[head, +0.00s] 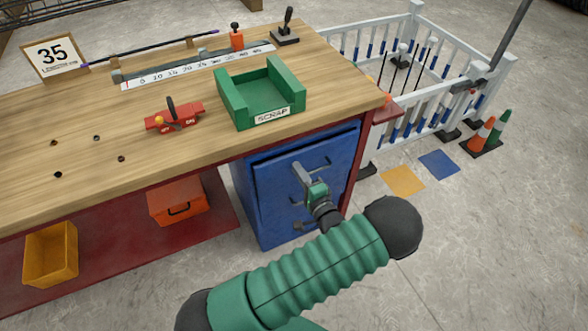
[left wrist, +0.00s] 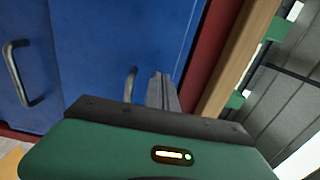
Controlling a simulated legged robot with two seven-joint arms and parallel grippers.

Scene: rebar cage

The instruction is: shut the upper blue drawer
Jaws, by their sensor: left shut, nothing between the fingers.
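The blue drawer cabinet (head: 243,190) stands under the right end of the workbench. Its upper blue drawer (head: 276,166) shows in the head view with a dark handle (head: 322,164); its front seems close to the cabinet, but any small gap is hard to judge. In the left wrist view the upper drawer front (left wrist: 100,50) fills the middle, its handle (left wrist: 131,82) partly hidden by my gripper. My left gripper (head: 299,172) is shut and empty in front of the upper drawer, beside the handle; it also shows in the left wrist view (left wrist: 160,80). Contact cannot be told. My right gripper is out of view.
The lower drawer handle (left wrist: 20,73) shows at the left of the wrist view. The wooden benchtop (head: 200,160) overhangs the cabinet and bears a green scrap tray (head: 240,113). A red bench leg (head: 356,170) borders the cabinet.

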